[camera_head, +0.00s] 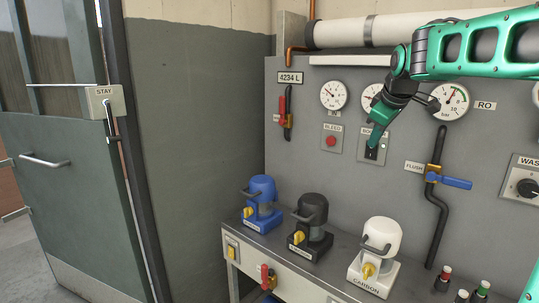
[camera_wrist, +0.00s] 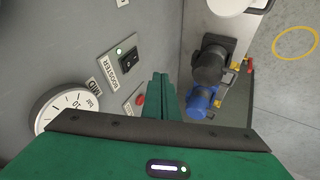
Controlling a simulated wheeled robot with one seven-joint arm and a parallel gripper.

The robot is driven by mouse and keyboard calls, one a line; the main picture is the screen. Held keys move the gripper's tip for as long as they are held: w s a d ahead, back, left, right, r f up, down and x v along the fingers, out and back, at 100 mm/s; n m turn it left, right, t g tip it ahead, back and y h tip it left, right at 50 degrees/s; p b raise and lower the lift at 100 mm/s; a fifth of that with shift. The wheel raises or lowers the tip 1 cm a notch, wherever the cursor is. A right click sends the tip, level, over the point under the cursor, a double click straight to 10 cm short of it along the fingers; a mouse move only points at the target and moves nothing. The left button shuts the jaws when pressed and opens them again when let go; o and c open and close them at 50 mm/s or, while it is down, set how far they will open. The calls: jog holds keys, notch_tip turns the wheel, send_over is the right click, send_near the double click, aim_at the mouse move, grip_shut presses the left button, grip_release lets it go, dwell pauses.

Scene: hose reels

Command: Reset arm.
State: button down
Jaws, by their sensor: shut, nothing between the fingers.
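My green and black arm (camera_head: 475,50) reaches in from the upper right in the head view. My gripper (camera_head: 374,146) points down at the grey panel, in front of the dark booster switch (camera_head: 371,152). In the wrist view the green fingers (camera_wrist: 160,90) are together with nothing between them. That view shows the black rocker switch (camera_wrist: 129,59) with a small light above it, to the left of the fingers and apart from them. The word BOOSTER is printed on its plate.
The panel (camera_head: 300,190) carries gauges, a red bleed button (camera_head: 331,141) and a blue flush valve handle (camera_head: 456,183). Below, blue (camera_head: 262,200), black (camera_head: 311,222) and white (camera_head: 379,250) housings stand on a bench. A grey-green door (camera_head: 70,190) is at left.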

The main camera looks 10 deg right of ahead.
jog(key=s+f+m+g, duration=0.2)
jog(key=s+f+m, duration=0.2)
jog(key=s+f, duration=0.3)
jog(key=s+a+f+m+g+y, duration=0.1)
jog(key=s+f+m, duration=0.3)
jog(key=s, duration=1.4)
jog(key=s+a+f+m+g+y, duration=0.1)
jog(key=s+f+m+g, duration=0.3)
jog(key=s+f, duration=0.8)
jog(key=shift+s+f+m, duration=0.25)
jog(key=shift+s+m, duration=0.25)
jog(key=shift+s, duration=0.15)
